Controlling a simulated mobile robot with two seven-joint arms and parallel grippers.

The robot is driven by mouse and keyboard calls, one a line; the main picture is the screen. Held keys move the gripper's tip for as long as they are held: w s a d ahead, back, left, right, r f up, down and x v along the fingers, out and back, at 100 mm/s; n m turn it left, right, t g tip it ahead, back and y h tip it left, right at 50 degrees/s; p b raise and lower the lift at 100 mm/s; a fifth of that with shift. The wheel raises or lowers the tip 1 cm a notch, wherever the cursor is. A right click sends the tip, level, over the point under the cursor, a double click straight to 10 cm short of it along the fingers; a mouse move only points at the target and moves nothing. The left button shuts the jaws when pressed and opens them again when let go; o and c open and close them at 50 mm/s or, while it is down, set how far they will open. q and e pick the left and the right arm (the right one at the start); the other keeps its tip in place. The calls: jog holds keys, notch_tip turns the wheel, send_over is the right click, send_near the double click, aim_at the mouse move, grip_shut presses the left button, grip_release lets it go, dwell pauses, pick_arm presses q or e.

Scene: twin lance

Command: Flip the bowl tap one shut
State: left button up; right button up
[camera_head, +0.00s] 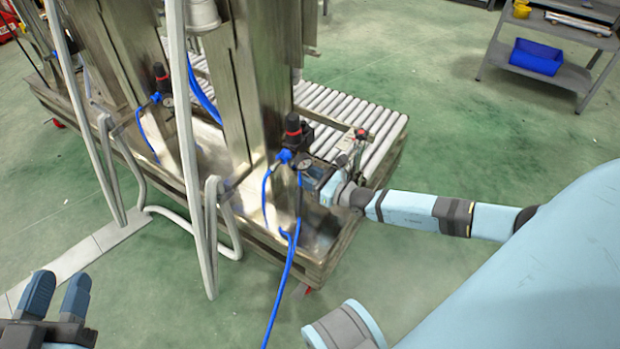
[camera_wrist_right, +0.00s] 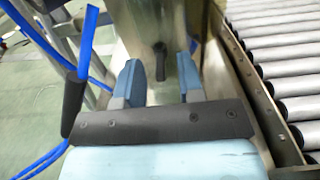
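A small dark lever (camera_wrist_right: 160,62) stands on a steel face in the right wrist view. It shows in the gap between the blue fingers of my right gripper (camera_wrist_right: 161,78), with space on both sides. I take it for the bowl tap, but cannot tell its number or whether it is open or shut. In the head view my right gripper (camera_head: 317,181) is at the near steel column, beside a round gauge (camera_head: 304,163), and the lever cannot be made out there. My left gripper (camera_head: 56,297) is open and empty at the lower left, away from the machine.
A red-topped black regulator (camera_head: 293,132) with blue hoses (camera_head: 287,270) is close to my right gripper. A roller conveyor (camera_head: 340,105) lies behind it. Grey pipes (camera_head: 190,150) hang at the left. A shelf with a blue bin (camera_head: 536,57) stands far right. Green floor is clear between.

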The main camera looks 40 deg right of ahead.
grip_shut()
